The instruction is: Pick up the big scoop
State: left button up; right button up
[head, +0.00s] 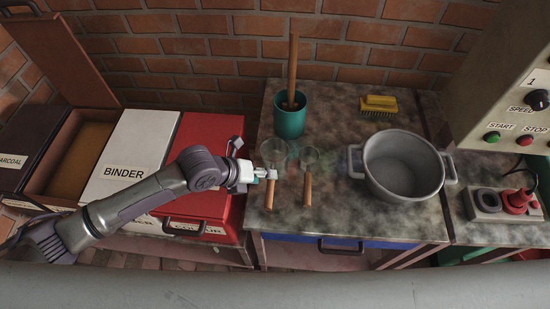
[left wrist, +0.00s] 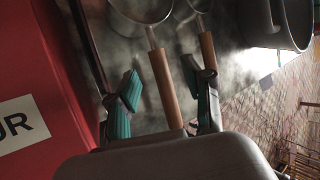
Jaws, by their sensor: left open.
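The big scoop (head: 273,152) lies on the stained worktop, its round metal bowl toward the wall and its wooden handle toward the front edge. The smaller scoop (head: 307,188) lies just to its right. My left gripper (head: 269,174) is over the big scoop and hides part of its handle. In the left wrist view my left gripper (left wrist: 168,88) is open, with the big scoop's handle (left wrist: 163,88) showing between its teal-padded fingers. The smaller scoop's handle (left wrist: 207,52) shows beyond the right finger. I cannot tell the gripper's exact height. My right gripper is not in view.
A teal cup (head: 290,119) holding a wooden stick stands behind the scoops. A grey pot (head: 404,172) stands to the right, with a yellow brush (head: 379,104) behind it. A red box (head: 203,145) and the binder box (head: 128,150) are at the left.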

pick_arm(q)
jog(key=shift+w+d+f+p, duration=0.1)
jog(key=shift+d+f+p, duration=0.2)
jog(key=shift+f+p, duration=0.05)
jog(key=p+x, duration=0.1)
jog(key=x, duration=0.2)
jog(key=shift+w+f, duration=0.15)
jog(key=shift+w, duration=0.05)
jog(key=shift+w+d+f, duration=0.1)
jog(key=shift+d+f, duration=0.15)
jog(key=shift+f, duration=0.1)
jog(key=c, duration=0.8)
grip_shut()
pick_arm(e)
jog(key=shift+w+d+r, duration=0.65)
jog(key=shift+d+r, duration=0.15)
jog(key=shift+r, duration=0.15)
